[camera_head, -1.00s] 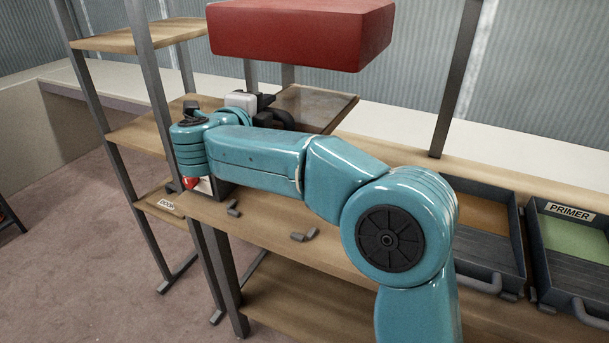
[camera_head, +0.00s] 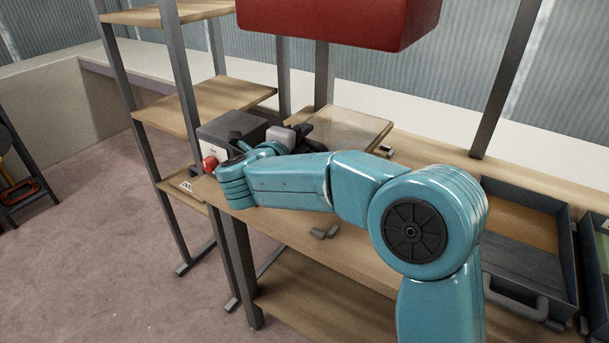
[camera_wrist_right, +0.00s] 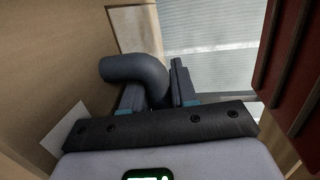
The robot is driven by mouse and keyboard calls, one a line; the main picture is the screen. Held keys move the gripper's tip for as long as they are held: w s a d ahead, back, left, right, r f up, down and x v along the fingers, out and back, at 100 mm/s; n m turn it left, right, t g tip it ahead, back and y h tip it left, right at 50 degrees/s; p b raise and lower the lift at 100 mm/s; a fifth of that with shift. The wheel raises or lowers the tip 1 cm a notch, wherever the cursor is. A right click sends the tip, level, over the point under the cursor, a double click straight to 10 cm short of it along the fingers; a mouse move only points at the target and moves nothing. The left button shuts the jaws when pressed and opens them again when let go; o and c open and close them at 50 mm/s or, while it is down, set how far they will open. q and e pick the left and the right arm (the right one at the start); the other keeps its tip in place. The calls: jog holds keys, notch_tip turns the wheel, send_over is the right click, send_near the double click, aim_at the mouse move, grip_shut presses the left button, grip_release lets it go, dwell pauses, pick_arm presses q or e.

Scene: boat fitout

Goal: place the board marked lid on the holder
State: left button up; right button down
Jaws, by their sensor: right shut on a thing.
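My right gripper (camera_head: 305,135) is shut on a dark grey curved handle (camera_wrist_right: 135,75), which shows between its fingers in the wrist view. The handle seems to belong to a flat wooden board (camera_head: 350,130) beside the gripper, over the back of the bench. Small grey brackets (camera_head: 325,232), likely part of the holder, stand on the bench top in front of the arm. Another bracket (camera_head: 386,151) shows by the board's right edge. A pale label (camera_wrist_right: 65,137) in the wrist view is unreadable. My arm hides part of the bench. My left gripper is out of view.
A grey box (camera_head: 232,130) with a red button (camera_head: 209,163) stands at the bench's left end. A shelf rack (camera_head: 205,103) rises behind it. A red block (camera_head: 340,20) hangs above the board. A dark tray (camera_head: 525,265) sits at the right.

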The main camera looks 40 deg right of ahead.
notch_tip(320, 180, down, 8)
jog(key=shift+d+f+b, duration=0.1)
jog(key=shift+b, duration=0.8)
jog(key=c, duration=0.9)
grip_release()
jog(key=p+v, duration=0.1)
jog(key=v, duration=1)
jog(key=shift+s+a, duration=0.25)
jog(key=shift+a, duration=0.25)
